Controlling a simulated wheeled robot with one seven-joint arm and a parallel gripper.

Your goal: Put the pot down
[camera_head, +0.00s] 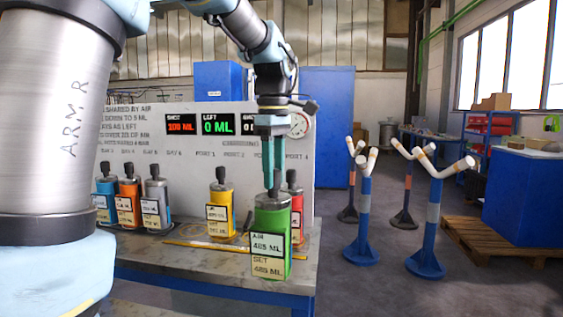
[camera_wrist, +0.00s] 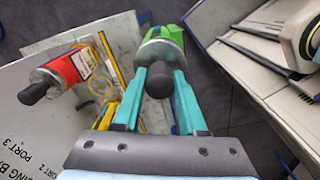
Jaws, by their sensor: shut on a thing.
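My gripper (camera_head: 273,183) points straight down and is shut on the pot's black knob. In the wrist view the two teal fingers (camera_wrist: 158,80) flank the knob, with the green pot's body (camera_wrist: 170,34) beyond. The pot is upright, at the front right of the bench (camera_head: 185,265). I cannot tell whether its base touches the bench.
A yellow pot (camera_head: 221,208) and a red pot (camera_head: 293,200) stand behind; blue, orange and grey pots (camera_head: 157,200) stand left. A yellow strip (camera_head: 235,250) lies on the bench. A white board (camera_head: 140,135) backs it. Blue stands (camera_head: 363,215) are on the floor right.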

